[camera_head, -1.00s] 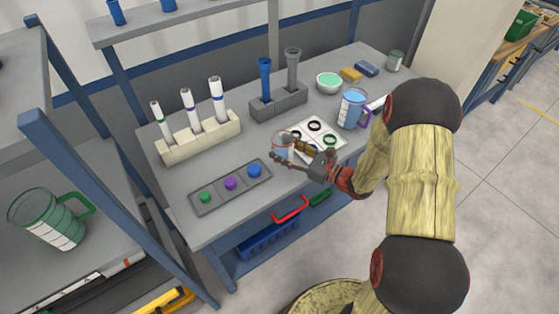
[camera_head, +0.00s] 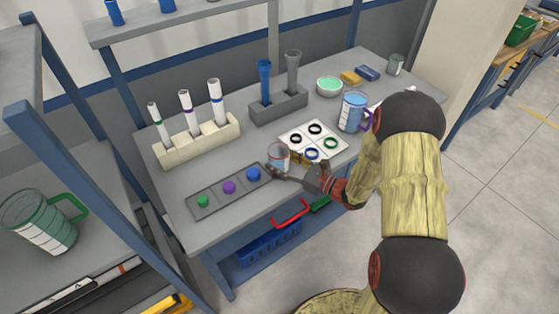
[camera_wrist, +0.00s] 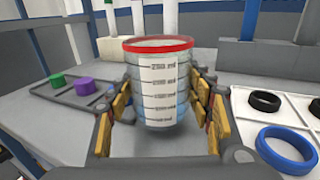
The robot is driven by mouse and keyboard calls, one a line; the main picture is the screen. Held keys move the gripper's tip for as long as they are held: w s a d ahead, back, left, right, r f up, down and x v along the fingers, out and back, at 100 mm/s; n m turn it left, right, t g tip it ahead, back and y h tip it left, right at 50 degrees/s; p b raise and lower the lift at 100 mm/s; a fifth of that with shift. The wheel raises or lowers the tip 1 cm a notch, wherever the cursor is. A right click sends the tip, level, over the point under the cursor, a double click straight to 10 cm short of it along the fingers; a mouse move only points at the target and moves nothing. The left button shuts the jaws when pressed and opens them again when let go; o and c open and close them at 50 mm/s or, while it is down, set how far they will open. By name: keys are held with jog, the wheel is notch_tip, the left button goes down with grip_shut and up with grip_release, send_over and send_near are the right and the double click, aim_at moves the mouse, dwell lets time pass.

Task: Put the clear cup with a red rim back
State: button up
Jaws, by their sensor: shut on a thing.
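The clear cup with a red rim (camera_wrist: 158,85) stands upright between the fingers of my gripper (camera_wrist: 162,115) in the wrist view. It has a white measuring scale and pale blue contents or tint. My gripper is shut on its sides. In the head view the cup (camera_head: 278,156) is at the front middle of the workbench, between the grey strip of coloured knobs and the white ring tray, with my gripper (camera_head: 284,168) around it. I cannot tell whether its base touches the table.
The white tray (camera_head: 324,153) with several rings lies to the right. The grey strip (camera_head: 215,202) with green, purple and blue knobs lies to the left. Behind stand a cream rack (camera_head: 200,144), a grey holder (camera_head: 280,107) and a blue pitcher (camera_head: 352,112).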

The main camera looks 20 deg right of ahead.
jog(key=shift+f, duration=0.35)
jog(key=o, duration=1.7)
